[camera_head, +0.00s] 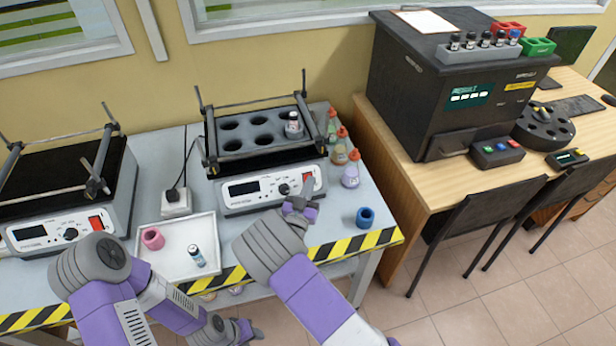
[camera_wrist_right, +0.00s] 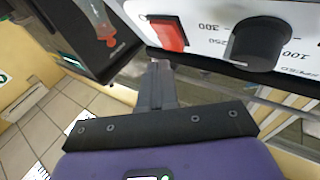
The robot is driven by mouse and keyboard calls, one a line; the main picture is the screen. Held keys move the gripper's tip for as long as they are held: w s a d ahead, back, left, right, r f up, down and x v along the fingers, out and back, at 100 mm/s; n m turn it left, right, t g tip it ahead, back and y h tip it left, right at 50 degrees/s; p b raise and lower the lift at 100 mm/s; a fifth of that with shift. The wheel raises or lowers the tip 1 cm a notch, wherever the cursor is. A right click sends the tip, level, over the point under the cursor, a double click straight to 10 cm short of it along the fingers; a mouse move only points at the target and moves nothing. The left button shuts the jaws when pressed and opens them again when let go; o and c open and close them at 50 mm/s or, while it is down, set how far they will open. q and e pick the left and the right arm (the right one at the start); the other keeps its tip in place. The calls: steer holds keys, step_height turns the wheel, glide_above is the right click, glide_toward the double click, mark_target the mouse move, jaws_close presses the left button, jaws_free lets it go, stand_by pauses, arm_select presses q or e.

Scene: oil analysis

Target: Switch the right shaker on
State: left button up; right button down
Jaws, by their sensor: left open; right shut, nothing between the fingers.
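My left gripper (camera_head: 240,330) is open and low by the bench's front edge.
The left shaker (camera_head: 70,225) stands at the left. A white tray (camera_head: 175,235) with a pink ring and a vial lies between the shakers. Bottles (camera_head: 351,170) stand right of the right shaker, and a blue ring (camera_head: 366,217) sits near the striped front edge.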

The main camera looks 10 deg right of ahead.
steer(key=shift+w+f, duration=0.1)
stand_by(0.6)
steer(key=shift+w+b, duration=0.25)
steer(key=shift+b, duration=0.25)
